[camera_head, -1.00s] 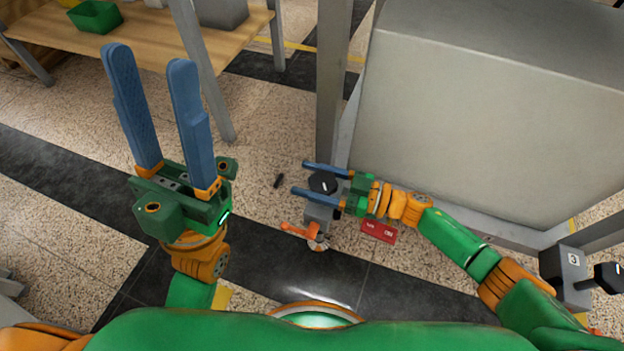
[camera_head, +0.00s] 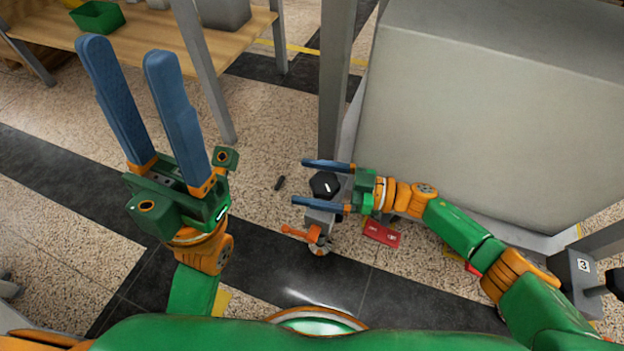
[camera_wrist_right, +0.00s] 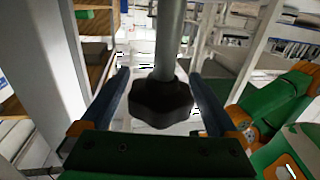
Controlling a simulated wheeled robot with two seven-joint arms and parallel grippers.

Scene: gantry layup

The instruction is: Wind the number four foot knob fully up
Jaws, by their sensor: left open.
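A black lobed foot knob (camera_head: 325,185) with a white mark on top sits at the foot of the grey post, left of the big grey block. No number is legible on it. My right gripper (camera_head: 302,181) is open, one finger on each side of this knob. The right wrist view shows the knob (camera_wrist_right: 160,101) under a grey rod, between the two blue fingers, with a visible gap on each side. My left gripper (camera_head: 128,50) is open and empty, raised over the floor at the left, well apart from the knob.
An orange lever (camera_head: 302,233) and a red tag (camera_head: 381,233) are just below my right gripper. A grey foot block marked 3 (camera_head: 575,272) stands at the far right. A wooden table (camera_head: 150,40) with a green bin (camera_head: 97,17) is at the upper left.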

